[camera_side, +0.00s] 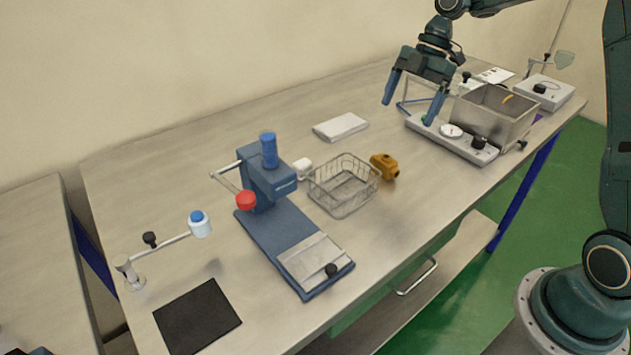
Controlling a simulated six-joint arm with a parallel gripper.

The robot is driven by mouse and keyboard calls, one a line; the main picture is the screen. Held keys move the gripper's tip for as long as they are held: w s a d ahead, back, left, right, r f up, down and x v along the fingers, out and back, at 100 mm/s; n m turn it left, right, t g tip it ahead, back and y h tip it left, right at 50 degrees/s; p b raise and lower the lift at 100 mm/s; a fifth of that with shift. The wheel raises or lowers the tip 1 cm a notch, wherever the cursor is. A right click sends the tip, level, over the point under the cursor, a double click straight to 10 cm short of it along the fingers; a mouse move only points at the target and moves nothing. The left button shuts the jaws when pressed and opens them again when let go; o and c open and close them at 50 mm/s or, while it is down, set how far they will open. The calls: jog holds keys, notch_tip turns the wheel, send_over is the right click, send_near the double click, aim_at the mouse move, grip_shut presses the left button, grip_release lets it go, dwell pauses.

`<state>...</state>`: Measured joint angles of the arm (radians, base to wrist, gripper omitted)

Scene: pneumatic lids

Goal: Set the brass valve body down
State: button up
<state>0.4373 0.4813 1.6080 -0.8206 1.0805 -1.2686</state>
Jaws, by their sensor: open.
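The brass valve body (384,166) sits on the bench, just right of the wire basket (345,207). It looks close to the basket's rim; I cannot tell whether they touch. My gripper (408,111) is open and empty, with its blue fingers spread and pointing down. It is above and behind the valve body, near the left end of the metal tank's base.
A blue press (267,185) with a red knob stands left of the basket. A steel tank (494,115) with a gauge stands at right. The bench's back left is clear.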

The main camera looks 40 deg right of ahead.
aim_at(387, 156)
jog(key=shift+d+f, duration=0.1)
jog(key=shift+f, duration=0.05)
jog(key=shift+x, duration=4.35)
jog(key=shift+x, duration=2.6)
jog(key=c, duration=1.5)
jog(key=shift+o, duration=0.2)
jog(key=shift+r, duration=0.25)
